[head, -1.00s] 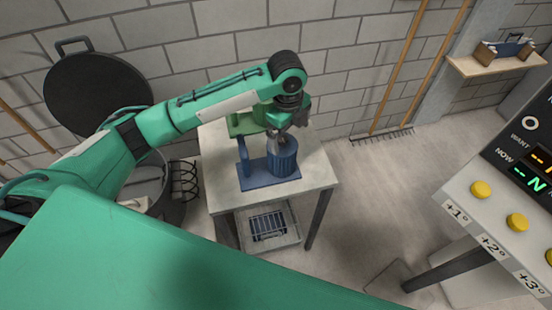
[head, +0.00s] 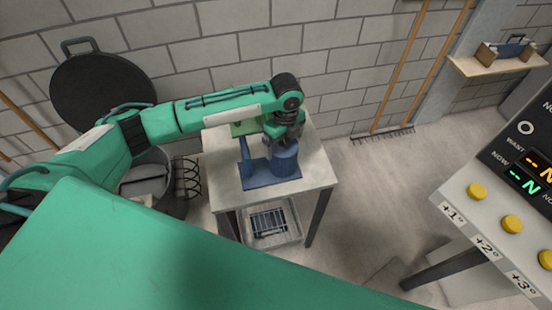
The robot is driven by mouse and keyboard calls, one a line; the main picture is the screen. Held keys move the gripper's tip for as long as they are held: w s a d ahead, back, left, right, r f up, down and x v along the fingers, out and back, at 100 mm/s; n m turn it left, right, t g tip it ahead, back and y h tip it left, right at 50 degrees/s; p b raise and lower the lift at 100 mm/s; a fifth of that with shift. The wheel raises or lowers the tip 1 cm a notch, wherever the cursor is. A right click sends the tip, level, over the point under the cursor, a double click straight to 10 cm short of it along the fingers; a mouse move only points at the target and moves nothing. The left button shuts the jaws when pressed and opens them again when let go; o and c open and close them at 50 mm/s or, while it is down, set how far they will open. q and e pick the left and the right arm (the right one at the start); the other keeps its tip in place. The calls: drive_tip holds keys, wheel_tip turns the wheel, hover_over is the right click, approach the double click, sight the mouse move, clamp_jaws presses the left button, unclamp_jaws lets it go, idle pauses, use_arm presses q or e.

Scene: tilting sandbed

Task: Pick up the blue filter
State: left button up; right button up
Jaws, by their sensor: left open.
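The blue filter (head: 286,163) is a ribbed cylinder standing upright on a blue base with a short upright post (head: 244,150), on the small pale table (head: 222,190). My left gripper (head: 284,142) points down from the wrist right at the filter's top. Its jaws are open, and the fingertips are partly hidden against the filter, so I cannot tell whether they touch it. A green piece (head: 243,128) sits behind the filter on the same table, partly covered by my arm. My right gripper does not show.
A panel with yellow buttons (head: 477,191) stands at the right. A dark bin (head: 150,190) with its round lid (head: 97,88) is at the left. A blue rack (head: 269,221) lies on the table's lower shelf. A rake (head: 384,135) leans on the brick wall.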

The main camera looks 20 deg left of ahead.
sight(283, 148)
use_arm(q)
drive_tip(key=f, duration=0.2)
drive_tip(key=f+p, duration=0.1)
drive_tip(key=f, duration=0.1)
drive_tip(key=shift+w+a+f, duration=0.15)
drive_tip(key=shift+a, duration=0.05)
drive_tip(key=c, duration=1.6)
drive_tip(key=shift+c, duration=0.7)
